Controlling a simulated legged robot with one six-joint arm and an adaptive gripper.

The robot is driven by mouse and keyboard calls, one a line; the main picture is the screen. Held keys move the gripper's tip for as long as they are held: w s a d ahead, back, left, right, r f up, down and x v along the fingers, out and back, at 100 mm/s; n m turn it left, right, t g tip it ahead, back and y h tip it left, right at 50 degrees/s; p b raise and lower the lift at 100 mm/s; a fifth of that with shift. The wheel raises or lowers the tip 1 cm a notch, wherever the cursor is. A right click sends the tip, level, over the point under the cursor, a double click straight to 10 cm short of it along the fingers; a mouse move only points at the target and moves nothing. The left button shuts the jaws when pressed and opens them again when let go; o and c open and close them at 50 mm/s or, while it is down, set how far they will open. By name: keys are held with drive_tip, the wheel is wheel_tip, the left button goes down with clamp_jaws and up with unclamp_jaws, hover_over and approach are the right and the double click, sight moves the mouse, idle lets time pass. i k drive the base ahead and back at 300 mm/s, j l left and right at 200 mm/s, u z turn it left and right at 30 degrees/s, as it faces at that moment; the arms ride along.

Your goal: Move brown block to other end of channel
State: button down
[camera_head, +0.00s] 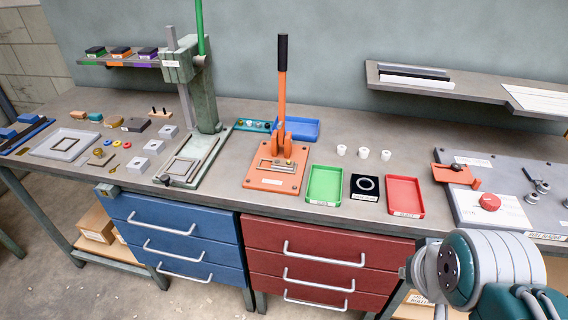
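An orange lever fixture (256,177) stands in the middle of the bench, with a black-topped handle rising upright. On its base is a pale metal channel-like frame (266,163). A small brownish piece (289,163) shows at the frame's right end; it is too small to tell for sure that it is the brown block. Several other small blocks, some tan or brownish, lie at the left of the bench. My arm's teal and white links are at the lower right, apart from the fixture. My gripper's fingers do not show.
A green tray (324,184), a black pad with a ring (365,188) and a red tray (404,195) lie right of the fixture. A green column press (203,95) stands to its left. A wall shelf (470,91) hangs at the upper right. Drawers are below.

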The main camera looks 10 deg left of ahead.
sight(280, 164)
drive_tip(key=i+j, duration=0.25)
drive_tip(key=j, duration=0.15)
drive_tip(key=i+j+z, duration=0.1)
drive_tip(key=i+j, duration=0.15)
drive_tip(key=j, duration=0.15)
drive_tip(key=i+j, duration=0.2)
drive_tip(key=j, duration=0.25)
drive_tip(key=i+z, duration=0.05)
